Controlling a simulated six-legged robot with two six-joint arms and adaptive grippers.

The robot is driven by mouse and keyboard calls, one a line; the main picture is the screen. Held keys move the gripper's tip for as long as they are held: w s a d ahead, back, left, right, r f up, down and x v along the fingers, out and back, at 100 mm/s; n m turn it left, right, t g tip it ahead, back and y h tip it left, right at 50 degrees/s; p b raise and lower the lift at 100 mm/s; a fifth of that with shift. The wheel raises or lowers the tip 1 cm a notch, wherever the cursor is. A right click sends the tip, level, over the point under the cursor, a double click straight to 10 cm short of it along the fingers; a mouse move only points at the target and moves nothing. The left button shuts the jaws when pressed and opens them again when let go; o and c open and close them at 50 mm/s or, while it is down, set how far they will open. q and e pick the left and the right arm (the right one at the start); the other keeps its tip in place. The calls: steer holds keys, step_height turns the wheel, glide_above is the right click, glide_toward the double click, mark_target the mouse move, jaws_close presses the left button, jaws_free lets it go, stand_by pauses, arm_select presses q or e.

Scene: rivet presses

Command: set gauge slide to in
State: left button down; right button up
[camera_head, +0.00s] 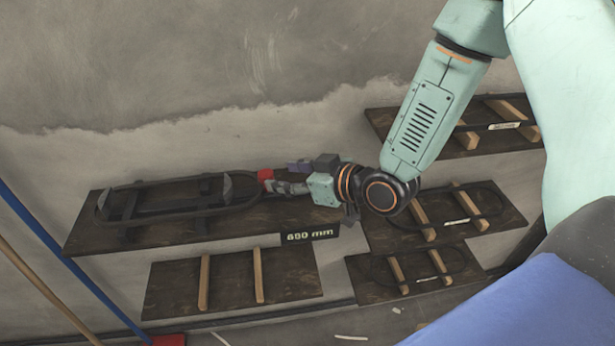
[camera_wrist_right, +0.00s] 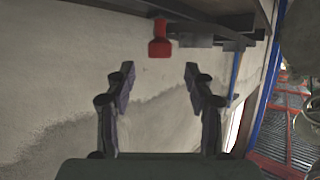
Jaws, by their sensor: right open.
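A dark board (camera_head: 160,236) on the wall carries a black looped rail frame (camera_head: 170,212) with two grey curved pieces. A red part (camera_head: 265,174), apparently the gauge slide's handle, is at the frame's right end. In the right wrist view the red handle (camera_wrist_right: 160,42) stands ahead of the gap between my fingers, above it in the picture. My right gripper (camera_head: 282,184) is just right of the red part. Its two fingers (camera_wrist_right: 160,80) are spread with nothing between them. My left gripper is out of view.
A 680 mm label (camera_head: 310,235) hangs at the board's lower edge. Smaller boards (camera_head: 175,290) with wooden slats are mounted below and to the right. A blue pole (camera_head: 70,262) crosses the lower left. In the wrist view, red shelving (camera_wrist_right: 285,125) shows at right.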

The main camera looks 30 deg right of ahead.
steer(key=v, duration=0.5)
steer(key=shift+s+r, duration=0.1)
steer(key=shift+a, duration=0.15)
steer(key=shift+d, duration=0.2)
stand_by(0.4)
steer(key=s+a+f+m+g+h, duration=0.1)
steer(key=s+f+m+g+h, duration=0.45)
steer(key=s+f, duration=0.95)
steer(key=s+d+f+g+h, duration=0.1)
steer(key=s+f+g, duration=0.25)
steer(key=s, duration=0.35)
steer(key=s+d+f+g, duration=0.1)
steer(key=s+f+g, duration=0.2)
steer(key=s+f, duration=0.3)
step_height(320, 180, down, 14)
steer(key=b, duration=1.4)
steer(key=shift+s+r+m+b, duration=0.25)
steer(key=shift+s+m+b, duration=0.1)
steer(key=shift+s+b, duration=0.05)
